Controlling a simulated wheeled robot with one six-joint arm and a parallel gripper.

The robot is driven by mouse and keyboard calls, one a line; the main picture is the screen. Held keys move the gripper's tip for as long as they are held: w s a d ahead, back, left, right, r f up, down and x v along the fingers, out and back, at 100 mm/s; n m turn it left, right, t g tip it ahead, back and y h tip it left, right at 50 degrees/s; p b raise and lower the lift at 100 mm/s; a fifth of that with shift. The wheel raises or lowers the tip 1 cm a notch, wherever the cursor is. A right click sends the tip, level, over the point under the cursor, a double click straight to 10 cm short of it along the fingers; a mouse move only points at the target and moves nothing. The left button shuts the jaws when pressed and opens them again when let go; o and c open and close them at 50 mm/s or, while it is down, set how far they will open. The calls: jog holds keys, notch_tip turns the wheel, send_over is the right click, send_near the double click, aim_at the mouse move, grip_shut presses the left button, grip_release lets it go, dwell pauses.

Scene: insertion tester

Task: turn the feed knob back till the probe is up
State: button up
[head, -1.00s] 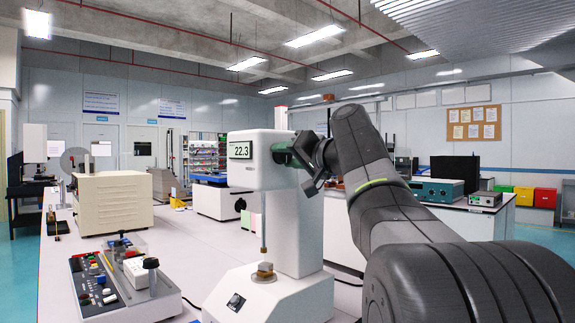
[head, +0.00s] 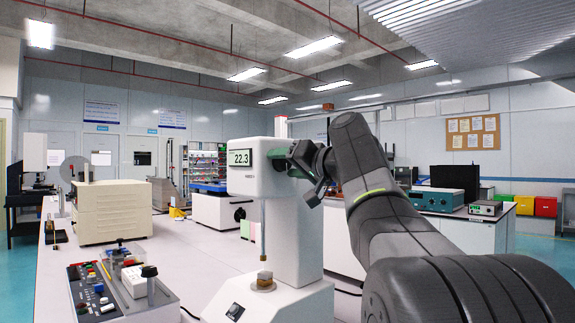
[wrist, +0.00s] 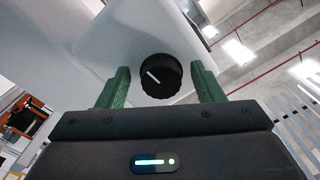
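The insertion tester (head: 293,215) is a white column with an overhanging head. Its display (head: 241,157) reads 22.3.
A control box (head: 120,285) with buttons and a black-topped post stands left of the tester. A beige instrument (head: 112,210) sits behind it. The white bench has free room between them and the tester. My arm fills the right foreground.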

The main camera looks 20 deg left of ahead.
jog(key=v, duration=1.4)
jog(key=shift+a, duration=0.1)
jog(key=w+a+m+p, duration=0.2)
jog(key=a+m+p, duration=0.2)
jog(key=m+p, duration=0.5)
jog(key=w+a+m+p, duration=0.1)
jog(key=a+m+p, duration=0.3)
jog(key=m+p, duration=0.4)
jog(key=w+a+m+p, duration=0.2)
jog(key=a+m+p, duration=0.2)
jog(key=m+p, duration=0.5)
jog(key=shift+w+a+m+p, duration=0.3)
jog(key=shift+a+p, duration=0.05)
jog(key=shift+p, duration=1.95)
